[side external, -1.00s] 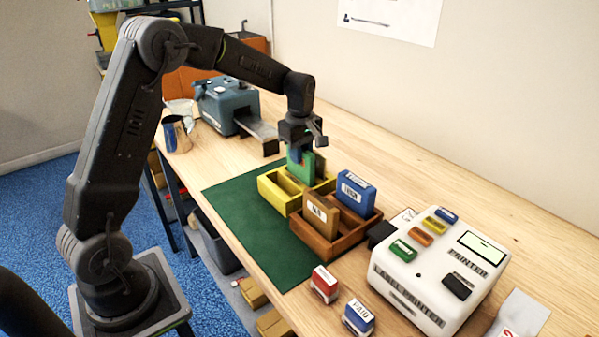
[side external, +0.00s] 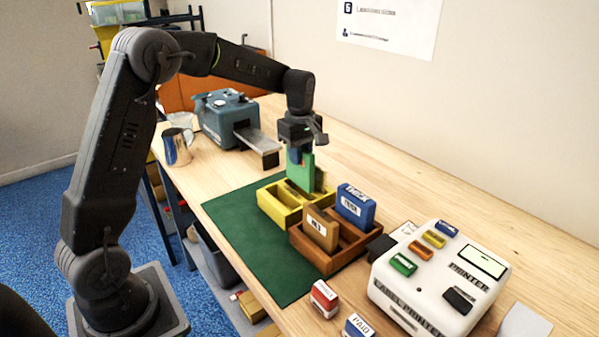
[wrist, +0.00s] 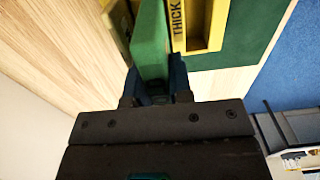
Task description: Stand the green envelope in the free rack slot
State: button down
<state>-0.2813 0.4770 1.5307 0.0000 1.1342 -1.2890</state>
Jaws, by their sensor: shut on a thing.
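The green envelope (side external: 301,172) is a thick, upright green slab. My gripper (side external: 297,150) is shut on its upper part and holds it over the far part of the yellow rack (side external: 283,215). I cannot tell whether its lower edge is inside a slot or just above the rack. In the wrist view, the green envelope (wrist: 150,40) sits between the blue fingertips of my gripper (wrist: 155,82). Beside it is the yellow rack's wall marked THICK (wrist: 178,20), with an empty slot to its right. An olive-yellow piece (side external: 319,180) stands just behind the envelope.
A brown wooden tray (side external: 322,262) next to the rack holds a brown block (side external: 320,228) and a blue block (side external: 355,205). A white label printer (side external: 430,285), stamps (side external: 323,298), a blue machine (side external: 225,115) and a metal mug (side external: 178,147) stand around. The green mat (side external: 240,235) has bare room.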

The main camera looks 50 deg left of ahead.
jog(key=r, duration=0.7)
jog(key=shift+d, duration=0.4)
jog(key=s+d, duration=0.2)
jog(key=d, duration=1.4)
jog(key=shift+w+a+f, duration=0.1)
jog(key=shift+a+f, duration=0.1)
jog(key=shift+f, duration=1.65)
jog(key=shift+w+a+f, duration=0.1)
jog(key=shift+a+f, duration=0.1)
jog(key=shift+f, duration=1.65)
jog(key=shift+f, duration=0.45)
jog(key=shift+f, duration=0.35)
jog(key=shift+f, duration=0.6)
jog(key=shift+f, duration=0.35)
jog(key=shift+f, duration=0.45)
